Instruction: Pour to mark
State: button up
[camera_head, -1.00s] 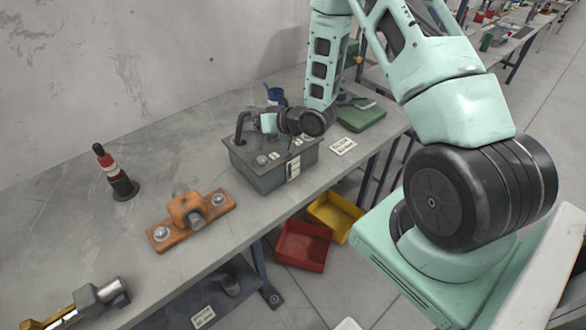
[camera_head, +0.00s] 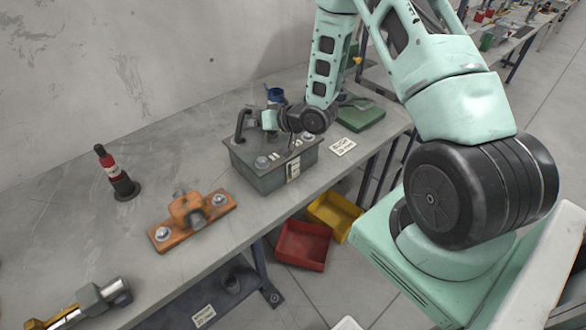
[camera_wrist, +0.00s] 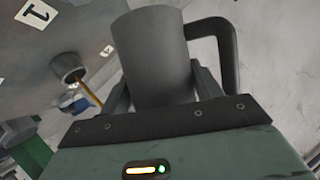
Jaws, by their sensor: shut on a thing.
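My gripper (camera_wrist: 160,85) is shut on a grey cylindrical jug (camera_wrist: 155,45) with a black handle (camera_wrist: 228,45), seen close up in the wrist view. What is inside the jug is hidden. In the head view my gripper (camera_head: 264,121) is over the back of a grey-green box-shaped tank (camera_head: 262,181) on the bench. A black handle shape (camera_head: 241,124) shows at its left; the jug's body is hard to make out there. The tank has a round cap (camera_head: 261,162) on top and a pale upright gauge strip (camera_head: 293,168) on its front. The level in the strip is too small to read.
A blue cup (camera_head: 275,95) and a green case (camera_head: 361,117) stand behind the tank. Red (camera_head: 303,246) and yellow (camera_head: 335,215) bins are below the bench edge.

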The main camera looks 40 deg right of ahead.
jog(key=shift+r+m+y+p, duration=0.6)
jog(key=shift+r+p, duration=0.4)
jog(key=shift+p, duration=0.4)
dwell(2.1)
jog(key=shift+w+d+r+m+g+p, duration=0.15)
jog(key=shift+r+m+g+p, duration=0.2)
jog(key=shift+p, duration=0.2)
dwell(0.9)
jog(key=shift+r+y, duration=0.15)
jog(key=shift+y, duration=0.15)
jog(key=shift+d+r+m+p, duration=0.15)
jog(key=shift+m+p, duration=0.1)
jog(key=shift+p, duration=0.15)
dwell(0.8)
dwell(0.4)
jog(key=f+b, duration=0.1)
jog(key=f+n+b, duration=0.1)
jog(key=b, duration=0.1)
jog(key=shift+a, duration=0.3)
jog(key=shift+f+n+h+b, duration=0.4)
jog(key=shift+h+b, duration=0.2)
jog(key=shift+b, duration=0.3)
jog(key=shift+r, duration=0.15)
